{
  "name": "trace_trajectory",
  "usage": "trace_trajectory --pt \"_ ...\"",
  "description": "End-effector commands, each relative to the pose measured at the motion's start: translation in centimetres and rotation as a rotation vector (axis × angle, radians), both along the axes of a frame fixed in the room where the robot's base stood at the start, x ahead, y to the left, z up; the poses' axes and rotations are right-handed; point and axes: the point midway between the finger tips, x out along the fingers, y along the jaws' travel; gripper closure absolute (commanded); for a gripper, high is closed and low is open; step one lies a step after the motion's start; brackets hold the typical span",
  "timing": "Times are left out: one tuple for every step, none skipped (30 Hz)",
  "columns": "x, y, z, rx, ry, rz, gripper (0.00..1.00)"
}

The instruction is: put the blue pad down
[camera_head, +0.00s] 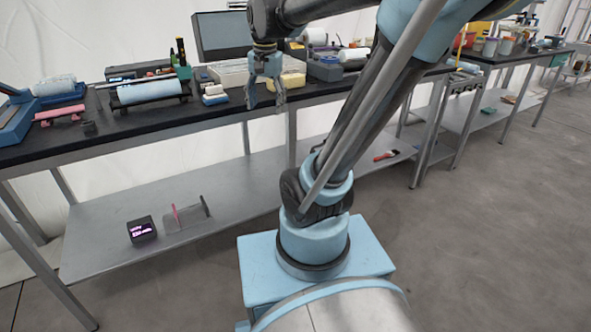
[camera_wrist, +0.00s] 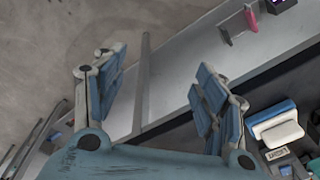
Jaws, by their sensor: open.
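My gripper (camera_head: 266,98) is open in front of the near edge of the black-topped table, with nothing between its fingers. In the wrist view its two blue-padded fingers (camera_wrist: 155,85) stand wide apart. A small blue-and-white block (camera_head: 214,99) lies on the table near its front edge, left of my gripper. It also shows in the wrist view (camera_wrist: 272,117), right of the fingers and apart from them. It is the likeliest blue pad, but I cannot tell for certain.
The black tabletop (camera_head: 125,125) is crowded with a white roll on a black holder (camera_head: 148,91), a beige tray (camera_head: 228,73) and a dark monitor (camera_head: 222,34). The grey lower shelf (camera_head: 105,235) holds a small dark display box (camera_head: 142,229). Floor at the right is clear.

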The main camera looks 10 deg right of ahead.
Motion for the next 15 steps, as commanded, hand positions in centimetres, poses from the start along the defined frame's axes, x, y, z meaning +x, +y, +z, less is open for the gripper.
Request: trace_trajectory --pt "-1.5 -0.9 -1.3 -0.005 -0.009 0.042 0.35" --pt "-2.3 -1.3 -2.1 -0.009 -0.015 0.073 0.35" --pt "-3.4 -1.9 -3.0 -0.015 -0.022 0.113 0.35" --pt "-4.1 -2.3 -3.8 -0.019 -0.027 0.143 0.35" --pt "-4.9 -2.6 -4.6 -0.023 -0.032 0.174 0.35" --pt "-5.9 -3.1 -5.7 -0.030 -0.039 0.214 0.35" --pt "-6.7 -3.4 -6.5 -0.035 -0.044 0.245 0.35" --pt "-7.4 -3.8 -7.3 -0.040 -0.050 0.274 0.35" --pt "-8.3 -4.2 -8.5 -0.048 -0.056 0.315 0.35" --pt "-9.0 -4.4 -9.3 -0.054 -0.061 0.344 0.35" --pt "-9.7 -4.7 -10.2 -0.060 -0.066 0.374 0.35" --pt "-10.5 -5.0 -11.2 -0.067 -0.071 0.409 0.35" --pt "-11.1 -5.2 -12.0 -0.073 -0.076 0.436 0.35" --pt "-11.6 -5.4 -12.7 -0.078 -0.079 0.459 0.35" --pt "-12.2 -5.6 -13.6 -0.085 -0.083 0.488 0.35"
